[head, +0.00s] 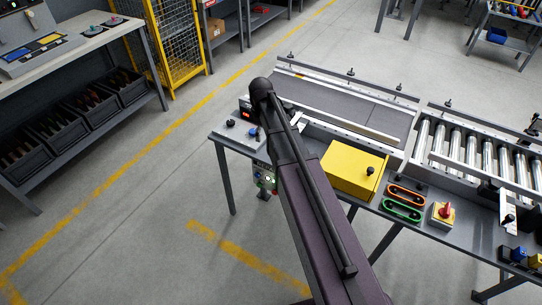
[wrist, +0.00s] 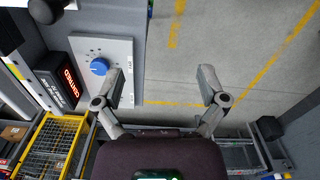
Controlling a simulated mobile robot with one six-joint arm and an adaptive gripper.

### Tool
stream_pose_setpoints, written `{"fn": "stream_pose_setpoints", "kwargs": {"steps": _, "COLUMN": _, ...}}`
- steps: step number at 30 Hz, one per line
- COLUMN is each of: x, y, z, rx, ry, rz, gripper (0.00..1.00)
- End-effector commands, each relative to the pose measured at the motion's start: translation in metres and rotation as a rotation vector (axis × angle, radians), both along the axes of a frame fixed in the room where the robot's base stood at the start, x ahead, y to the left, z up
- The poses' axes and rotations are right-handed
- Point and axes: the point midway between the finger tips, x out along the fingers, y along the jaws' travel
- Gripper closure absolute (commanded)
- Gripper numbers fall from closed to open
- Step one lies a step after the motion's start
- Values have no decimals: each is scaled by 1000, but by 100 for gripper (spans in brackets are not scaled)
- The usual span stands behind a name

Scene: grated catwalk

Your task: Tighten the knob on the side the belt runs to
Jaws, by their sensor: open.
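The grey belt (head: 345,98) lies between pale rails on the table in the head view. A blue knob (wrist: 99,66) with a pale scale plate (wrist: 122,50) is left of my gripper (wrist: 162,78) in the wrist view. It also shows in the head view (head: 254,132), partly behind my arm. A black knob (wrist: 46,10) is at the wrist view's top left; a black knob (head: 231,123) stands at the table's left end. My gripper is open and empty, its left finger close to the plate's edge. In the head view my arm hides it.
A lit red display (wrist: 60,78) sits left of the blue knob. A yellow box (head: 352,170), orange handle (head: 407,195), green handle (head: 401,210) and red-topped button (head: 446,211) line the table's front. Rollers (head: 470,145) continue the belt on the right. Floor left of the table is clear.

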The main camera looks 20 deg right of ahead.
Motion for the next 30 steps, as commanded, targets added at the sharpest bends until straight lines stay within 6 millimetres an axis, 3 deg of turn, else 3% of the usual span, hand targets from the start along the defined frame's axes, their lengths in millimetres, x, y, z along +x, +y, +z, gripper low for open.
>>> {"fn": "stream_pose_setpoints", "kwargs": {"steps": 21, "x": -97, "y": -2, "z": 1, "rx": 0, "ry": 0, "rz": -472, "gripper": 8}}
{"fn": "stream_pose_setpoints", "kwargs": {"steps": 30, "x": -119, "y": -2, "z": 1, "rx": 0, "ry": 0, "rz": -597, "gripper": 8}}
